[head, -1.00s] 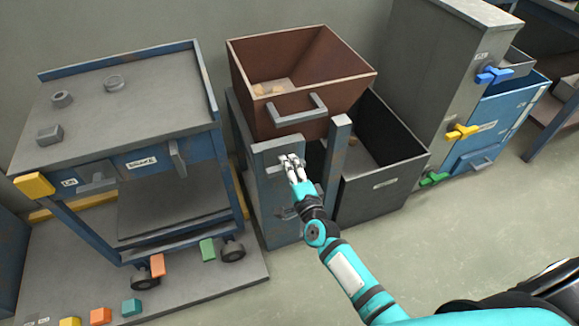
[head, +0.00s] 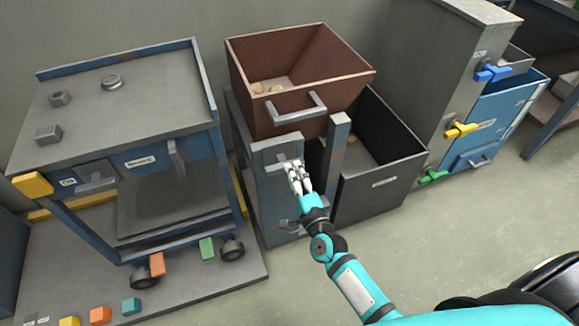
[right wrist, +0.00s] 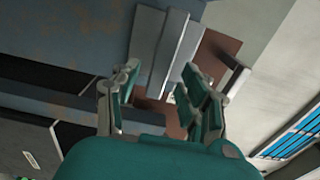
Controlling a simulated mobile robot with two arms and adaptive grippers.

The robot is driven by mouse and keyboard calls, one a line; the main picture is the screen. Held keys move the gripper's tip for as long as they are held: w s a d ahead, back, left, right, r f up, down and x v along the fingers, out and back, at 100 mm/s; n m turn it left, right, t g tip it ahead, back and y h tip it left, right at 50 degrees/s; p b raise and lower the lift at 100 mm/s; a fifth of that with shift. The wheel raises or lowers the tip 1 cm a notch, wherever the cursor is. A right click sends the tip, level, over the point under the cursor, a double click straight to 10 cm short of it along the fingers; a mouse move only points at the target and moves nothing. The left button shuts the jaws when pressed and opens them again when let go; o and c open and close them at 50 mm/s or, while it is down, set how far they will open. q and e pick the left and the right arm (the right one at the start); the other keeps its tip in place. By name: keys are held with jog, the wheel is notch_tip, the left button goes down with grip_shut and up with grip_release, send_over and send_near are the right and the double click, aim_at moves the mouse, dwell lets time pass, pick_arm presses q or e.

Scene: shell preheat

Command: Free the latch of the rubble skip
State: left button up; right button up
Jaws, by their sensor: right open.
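The rubble skip (head: 290,128) is a brown open box with a grey front handle (head: 296,108), set in a blue-grey stand (head: 280,205). A few tan lumps lie inside it. A small grey latch bar (head: 281,166) sits on the stand's front plate, partly hidden by my right gripper (head: 297,176). That gripper is open, at the plate just below and right of the bar. In the right wrist view its spread fingers (right wrist: 160,95) face a grey upright part (right wrist: 165,50), with brown behind. I cannot tell whether they touch the bar. My left gripper is out of view.
A dark open bin (head: 385,182) stands right of the stand. A blue workbench cart (head: 120,100) with a yellow corner block is on the left. A grey cabinet (head: 440,70) with coloured levers is at the right. Clear floor (head: 470,230) lies in front.

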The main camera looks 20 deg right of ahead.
jog(key=s, duration=0.8)
jog(key=shift+d, duration=0.15)
